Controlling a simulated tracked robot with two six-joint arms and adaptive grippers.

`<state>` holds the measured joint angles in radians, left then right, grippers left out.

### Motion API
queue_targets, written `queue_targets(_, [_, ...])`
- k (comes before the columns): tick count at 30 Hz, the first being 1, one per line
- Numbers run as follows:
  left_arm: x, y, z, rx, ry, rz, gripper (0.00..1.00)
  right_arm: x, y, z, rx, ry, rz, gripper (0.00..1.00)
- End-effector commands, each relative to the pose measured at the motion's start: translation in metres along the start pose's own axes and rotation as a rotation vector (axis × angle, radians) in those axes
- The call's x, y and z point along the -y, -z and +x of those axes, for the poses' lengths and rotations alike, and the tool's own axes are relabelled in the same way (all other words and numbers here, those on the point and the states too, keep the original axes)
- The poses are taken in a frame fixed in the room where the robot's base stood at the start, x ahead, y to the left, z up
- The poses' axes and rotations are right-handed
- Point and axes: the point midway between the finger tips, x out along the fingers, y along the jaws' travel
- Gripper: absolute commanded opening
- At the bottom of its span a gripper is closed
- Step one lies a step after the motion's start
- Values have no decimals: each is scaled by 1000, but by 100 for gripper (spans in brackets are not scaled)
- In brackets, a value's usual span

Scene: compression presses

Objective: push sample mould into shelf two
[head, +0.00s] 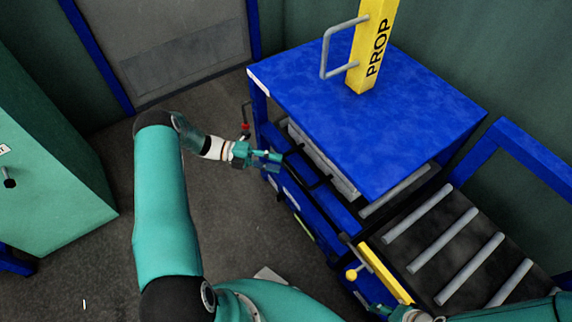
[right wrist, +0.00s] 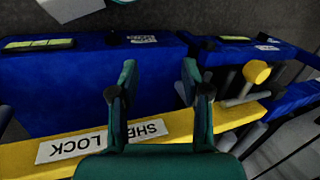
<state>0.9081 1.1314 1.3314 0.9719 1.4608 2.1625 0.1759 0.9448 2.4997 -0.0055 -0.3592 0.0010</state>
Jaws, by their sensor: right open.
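A pale grey slab (head: 322,162), perhaps the sample mould, lies under the blue top of the press (head: 360,120), its long side facing the left opening. My left gripper (head: 275,160) is at that left side, near the slab's far end; whether it touches anything or how wide its fingers are is too small to tell. My right gripper (right wrist: 158,85) is open, its fingers apart above a yellow bar (right wrist: 235,112) labelled "SH… LOCK". The bar also shows in the head view (head: 385,272). Most of the right gripper is cut off at the bottom of the head view.
A yellow post marked PROP (head: 372,45) with a grey handle (head: 327,52) stands on the press top. A roller table (head: 455,245) adjoins on the right. A yellow knob (right wrist: 256,72) sits beside the bar.

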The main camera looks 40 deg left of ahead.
Motion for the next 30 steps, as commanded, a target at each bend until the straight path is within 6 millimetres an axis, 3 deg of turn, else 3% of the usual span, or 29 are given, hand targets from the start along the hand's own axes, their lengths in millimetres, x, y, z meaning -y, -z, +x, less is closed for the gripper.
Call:
queue_targets(6, [-1, 0, -43, 3, -2, -1, 39, 0, 0, 0, 0, 0, 0, 48])
queue_targets(12, [-1, 0, -62, 0, 0, -1, 39, 0, 0, 0, 0, 0, 0, 48])
queue_targets(30, [-1, 0, -65, -1, 0, -2, 39, 0, 0, 0, 0, 0, 0, 48])
